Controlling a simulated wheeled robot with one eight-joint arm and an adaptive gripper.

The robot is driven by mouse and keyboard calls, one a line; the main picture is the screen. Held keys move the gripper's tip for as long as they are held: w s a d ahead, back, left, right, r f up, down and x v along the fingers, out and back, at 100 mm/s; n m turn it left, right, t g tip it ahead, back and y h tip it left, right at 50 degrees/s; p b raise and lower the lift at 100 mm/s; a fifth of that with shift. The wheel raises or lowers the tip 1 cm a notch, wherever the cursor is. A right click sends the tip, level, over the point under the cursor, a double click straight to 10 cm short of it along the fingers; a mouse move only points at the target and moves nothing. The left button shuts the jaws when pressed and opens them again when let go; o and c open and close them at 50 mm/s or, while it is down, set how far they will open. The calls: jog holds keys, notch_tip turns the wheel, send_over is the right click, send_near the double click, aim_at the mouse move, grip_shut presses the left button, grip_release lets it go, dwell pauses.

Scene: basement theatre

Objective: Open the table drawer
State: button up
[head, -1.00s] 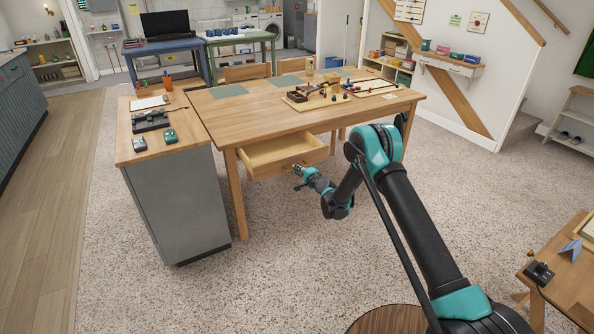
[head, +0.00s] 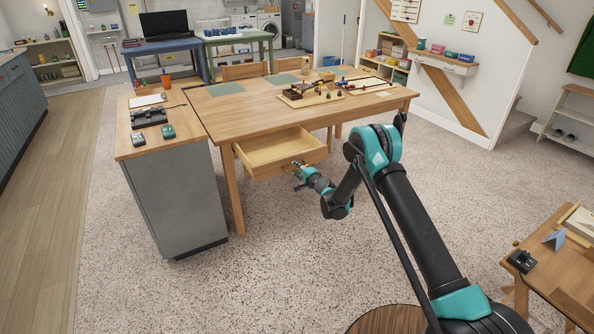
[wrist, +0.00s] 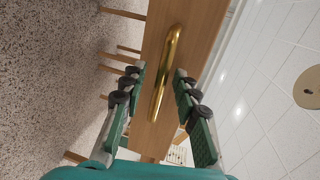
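The wooden table (head: 235,110) has its front drawer (head: 270,150) pulled out, with the empty-looking inside visible in the head view. My gripper (head: 299,168) is at the drawer's front, near its middle. In the wrist view the brass bar handle (wrist: 165,72) runs lengthwise on the wooden drawer front. My gripper (wrist: 159,74) is open there, one finger on each side of the handle, with visible gaps between the fingers and the bar. The fingers' exact depth relative to the handle is hard to tell.
A grey cabinet (head: 180,205) with a wooden top stands left of the drawer. A chess-like board game (head: 310,95) sits on the table. A small wooden table (head: 565,280) stands at the right. The carpet in front of the drawer is clear.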

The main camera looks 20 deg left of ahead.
jog(key=v, duration=0.7)
jog(key=shift+s+d, duration=0.15)
jog(key=shift+s, duration=0.05)
jog(key=shift+r, duration=0.1)
jog(key=s+d+r+n+g+h, duration=0.1)
jog(key=d+r+n+h, duration=0.2)
jog(key=d+r, duration=0.9)
jog(key=s+d+r+n+g+h, duration=0.1)
jog(key=s+d+r, duration=0.25)
jog(key=d, duration=0.45)
jog(key=s+d+r+n+h, duration=0.1)
jog(key=s+d+r, duration=0.1)
jog(key=s+d, duration=0.45)
jog(key=s+d+f+n+g+h, duration=0.1)
jog(key=s+d+g+h, duration=0.1)
jog(key=s+d, duration=1.1)
jog(key=s+d+f+n+g+h, duration=0.1)
jog(key=s+d+h, duration=0.4)
jog(key=s+d, duration=0.8)
jog(key=s+f+n, duration=0.1)
jog(key=s, duration=0.2)
jog(key=shift+s+d+g, duration=0.25)
jog(key=shift+d+g, duration=0.05)
jog(key=shift+g, duration=0.1)
